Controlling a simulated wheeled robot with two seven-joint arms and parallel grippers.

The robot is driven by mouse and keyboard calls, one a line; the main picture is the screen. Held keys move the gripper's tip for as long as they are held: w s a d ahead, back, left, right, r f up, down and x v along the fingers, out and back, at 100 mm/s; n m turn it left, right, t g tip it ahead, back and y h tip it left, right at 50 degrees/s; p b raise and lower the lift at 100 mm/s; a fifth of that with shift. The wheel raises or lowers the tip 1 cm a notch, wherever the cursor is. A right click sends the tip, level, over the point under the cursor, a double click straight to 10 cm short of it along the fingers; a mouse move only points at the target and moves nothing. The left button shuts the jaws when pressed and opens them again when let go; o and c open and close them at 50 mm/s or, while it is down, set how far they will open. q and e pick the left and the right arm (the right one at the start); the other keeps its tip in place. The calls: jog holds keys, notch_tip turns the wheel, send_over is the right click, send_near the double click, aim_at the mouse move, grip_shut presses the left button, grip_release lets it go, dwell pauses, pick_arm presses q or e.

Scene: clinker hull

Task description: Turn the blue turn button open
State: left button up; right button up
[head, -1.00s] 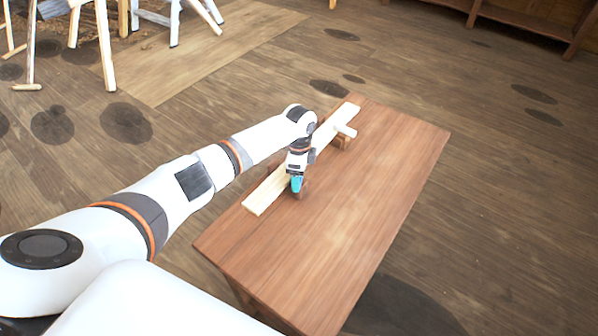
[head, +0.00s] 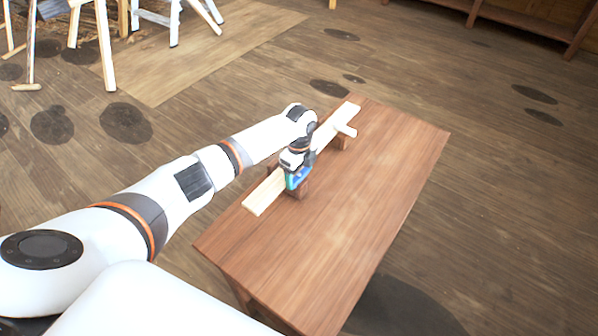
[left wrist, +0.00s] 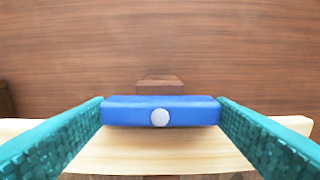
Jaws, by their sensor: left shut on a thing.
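The blue turn button (left wrist: 190,111) fills the gap between the two teal fingertips of my left gripper (left wrist: 160,115) in the left wrist view. A pale round pivot head sits at its middle. It lies crosswise over a brown wooden block (left wrist: 160,84), along the pale plank (left wrist: 160,150). In the head view my left gripper (head: 297,178) is shut on the button, of which only a little blue shows, at the near part of the plank (head: 258,198). My right gripper is not in view.
The plank lies along the left edge of a brown wooden table (head: 350,220). A white peg-like piece (head: 346,130) stands on a block farther up the plank. The table's right side is clear. White trestle legs (head: 105,50) stand on the floor at back left.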

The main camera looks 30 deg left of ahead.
aim_at(300, 176)
pick_arm(q)
jog(key=shift+d+r, duration=0.1)
jog(key=o, duration=1)
notch_tip(300, 176, up, 12)
jog(key=shift+b, duration=0.8)
